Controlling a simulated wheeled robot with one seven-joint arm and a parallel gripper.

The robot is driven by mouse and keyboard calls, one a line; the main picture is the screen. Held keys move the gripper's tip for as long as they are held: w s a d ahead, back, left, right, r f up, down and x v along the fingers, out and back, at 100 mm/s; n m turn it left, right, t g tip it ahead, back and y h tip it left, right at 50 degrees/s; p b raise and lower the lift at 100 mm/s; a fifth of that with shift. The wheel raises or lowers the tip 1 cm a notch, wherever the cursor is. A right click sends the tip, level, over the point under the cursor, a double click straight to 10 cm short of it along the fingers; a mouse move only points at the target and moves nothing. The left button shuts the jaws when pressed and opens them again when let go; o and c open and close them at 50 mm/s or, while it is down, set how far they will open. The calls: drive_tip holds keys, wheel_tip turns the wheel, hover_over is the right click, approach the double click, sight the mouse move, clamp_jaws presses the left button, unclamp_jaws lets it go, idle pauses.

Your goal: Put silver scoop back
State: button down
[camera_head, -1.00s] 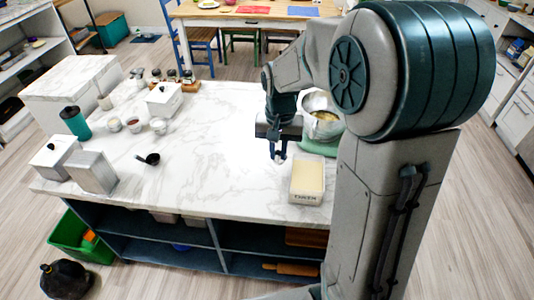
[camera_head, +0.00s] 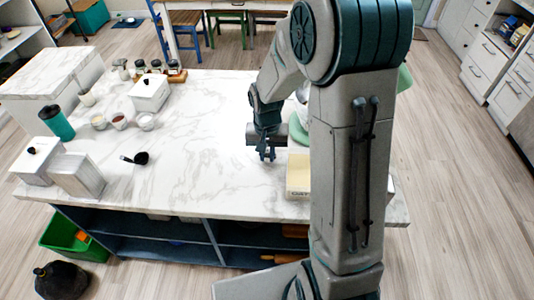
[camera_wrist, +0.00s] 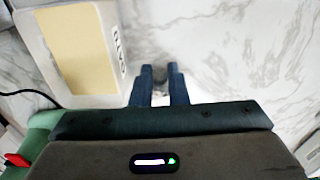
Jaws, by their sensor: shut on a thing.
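My gripper (camera_head: 267,156) is low over the marble island top, just left of the open box of pale yellow contents (camera_head: 297,178). In the wrist view, the two dark blue fingers of my gripper (camera_wrist: 159,72) are close together on a small greyish, blurred piece (camera_wrist: 160,74), which I take to be the silver scoop. Most of it is hidden by the fingers, and I cannot tell whether it touches the counter. The box also shows in the wrist view (camera_wrist: 105,20), at upper left. A black scoop (camera_head: 138,158) lies on the counter further left.
Small bowls (camera_head: 120,121), a teal tumbler (camera_head: 56,123) and white lidded canisters (camera_head: 149,94) stand on the left of the island (camera_head: 200,135). A bowl (camera_head: 301,103) on a green base is mostly hidden behind my arm. The counter's middle is clear.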

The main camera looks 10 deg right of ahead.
drive_tip(key=shift+f, duration=0.3)
drive_tip(key=shift+f, duration=0.2)
drive_tip(key=c, duration=1.4)
unclamp_jaws()
drive_tip(key=shift+r, duration=0.1)
